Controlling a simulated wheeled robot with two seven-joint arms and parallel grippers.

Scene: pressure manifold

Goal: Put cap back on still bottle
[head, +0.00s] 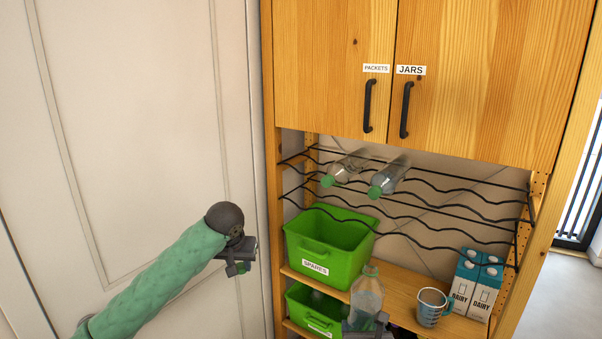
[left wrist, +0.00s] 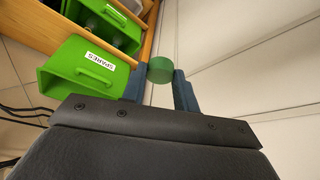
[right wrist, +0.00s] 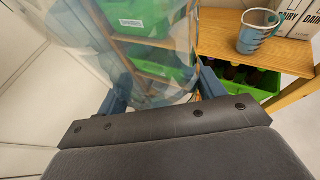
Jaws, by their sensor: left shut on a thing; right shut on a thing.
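My left gripper (head: 238,268) is shut on a green cap (left wrist: 160,70), held in front of the pale door, left of the shelf unit. In the head view only a bit of green shows between its fingers. A clear bottle (head: 367,293) without a cap stands upright in the lower middle of the head view. My right gripper (head: 362,326) is shut on this bottle, low on its body; the bottle fills much of the right wrist view (right wrist: 130,30). The cap is apart from the bottle, well to its left. The bottle's base is hidden.
Two capped bottles (head: 345,168) (head: 388,178) lie on the black wire rack (head: 450,207). Green bins (head: 327,240) (head: 312,312) stand at left on the shelves. A measuring cup (head: 432,307) and dairy cartons (head: 476,283) stand at right on the wooden shelf (head: 398,290).

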